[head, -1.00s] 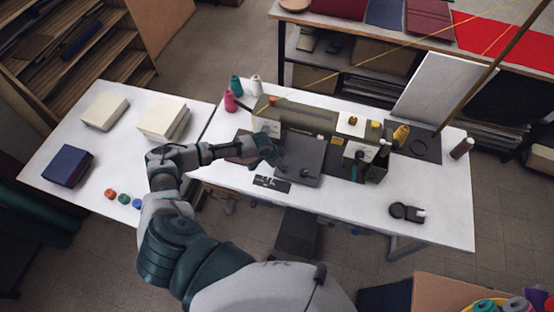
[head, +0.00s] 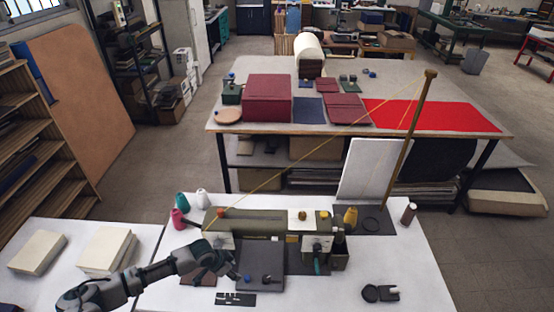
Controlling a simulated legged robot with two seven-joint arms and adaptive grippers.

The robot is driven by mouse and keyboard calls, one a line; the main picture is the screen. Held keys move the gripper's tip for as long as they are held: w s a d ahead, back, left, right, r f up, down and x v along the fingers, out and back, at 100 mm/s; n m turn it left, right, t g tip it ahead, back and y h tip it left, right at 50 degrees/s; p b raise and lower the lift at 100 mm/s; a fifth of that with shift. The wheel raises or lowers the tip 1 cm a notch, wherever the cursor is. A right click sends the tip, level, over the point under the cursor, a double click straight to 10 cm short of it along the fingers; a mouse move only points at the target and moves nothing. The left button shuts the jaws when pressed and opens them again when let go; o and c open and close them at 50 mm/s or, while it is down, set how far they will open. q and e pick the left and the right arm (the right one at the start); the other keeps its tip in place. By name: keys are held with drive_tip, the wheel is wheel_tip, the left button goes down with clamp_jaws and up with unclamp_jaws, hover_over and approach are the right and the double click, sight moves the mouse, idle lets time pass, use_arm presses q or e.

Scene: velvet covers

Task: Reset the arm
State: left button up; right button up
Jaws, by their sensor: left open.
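My left gripper (head: 228,265) is at the end of my left arm, which comes in from the lower left. It is open and hangs over the left edge of a dark grey plate (head: 262,262) on the white table. It is small in view, and I cannot tell whether it touches the plate. I see nothing held in it. My right gripper is not in view.
An olive sewing machine (head: 262,221) stands just behind the gripper. Thread cones (head: 181,200) stand to its left. A wooden post (head: 411,135) rises at the right.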

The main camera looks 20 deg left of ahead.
use_arm(q)
drive_tip(key=s+d+f+t+h, duration=0.1)
drive_tip(key=s+d+f, duration=0.1)
drive_tip(key=s+d, duration=1.45)
drive_tip(key=s+a+n+g+y, duration=0.1)
drive_tip(key=s+a+n+y, duration=0.3)
drive_tip(key=s+a+n, duration=0.3)
drive_tip(key=s+f+m+g+b, duration=0.1)
drive_tip(key=s+f+b, duration=0.15)
drive_tip(key=f, duration=2.75)
drive_tip(key=s+a+f, duration=0.2)
drive_tip(key=s+f, duration=0.6)
drive_tip(key=s, duration=0.1)
drive_tip(key=s+a+f+g+b, duration=0.1)
drive_tip(key=s+a+f, duration=0.1)
drive_tip(key=s+f, duration=0.6)
drive_tip(key=shift+s+f+m, duration=0.25)
drive_tip(key=shift+s+m, duration=0.05)
drive_tip(key=shift+s, duration=0.1)
